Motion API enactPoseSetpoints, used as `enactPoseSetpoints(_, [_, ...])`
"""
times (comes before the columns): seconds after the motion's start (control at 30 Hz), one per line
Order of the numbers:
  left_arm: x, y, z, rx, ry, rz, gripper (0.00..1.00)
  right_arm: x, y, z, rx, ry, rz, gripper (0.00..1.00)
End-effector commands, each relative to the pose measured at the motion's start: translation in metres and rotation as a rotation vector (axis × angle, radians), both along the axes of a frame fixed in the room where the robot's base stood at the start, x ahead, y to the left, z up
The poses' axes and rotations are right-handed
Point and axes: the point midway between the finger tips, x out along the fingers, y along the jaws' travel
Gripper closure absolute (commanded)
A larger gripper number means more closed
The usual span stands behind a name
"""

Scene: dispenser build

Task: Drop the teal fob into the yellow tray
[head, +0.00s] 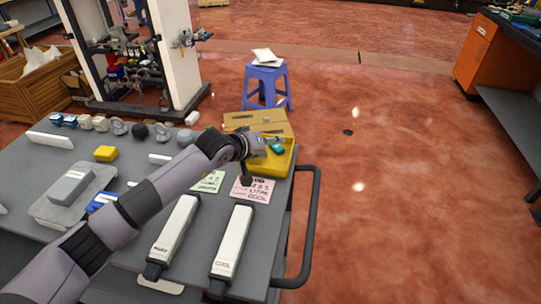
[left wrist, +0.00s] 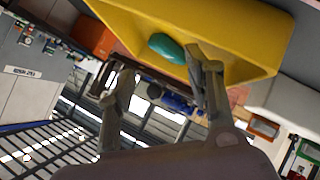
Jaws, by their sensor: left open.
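The teal fob (head: 277,149) appears in the yellow tray (head: 281,170) at the cart's far right corner. In the left wrist view the fob (left wrist: 167,47) shows against the yellow inside of the tray (left wrist: 255,40). My left gripper (head: 272,142) is at the tray, right beside the fob in the head view. In the left wrist view its two fingers (left wrist: 162,72) are spread apart with nothing held between them. The fob lies beyond the fingertips there; whether one finger touches it I cannot tell. My right gripper is not in view.
White dispensers (head: 232,243) and a pink card (head: 253,189) lie on the grey cart top. A yellow block (head: 105,153) and a grey box (head: 71,187) are at the left. A cardboard box (head: 256,120) is behind the tray. A blue stool (head: 266,85) stands beyond.

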Motion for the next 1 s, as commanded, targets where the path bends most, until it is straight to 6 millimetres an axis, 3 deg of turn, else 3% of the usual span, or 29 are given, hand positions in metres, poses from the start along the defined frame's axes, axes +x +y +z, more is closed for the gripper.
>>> enactPoseSetpoints(0.6, [-0.070,0.053,0.056,0.002,-0.001,0.001,0.52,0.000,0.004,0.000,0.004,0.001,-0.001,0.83])
enactPoseSetpoints(1.0, [-0.079,0.058,0.062,0.000,0.001,0.001,0.52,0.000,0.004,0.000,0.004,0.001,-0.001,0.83])
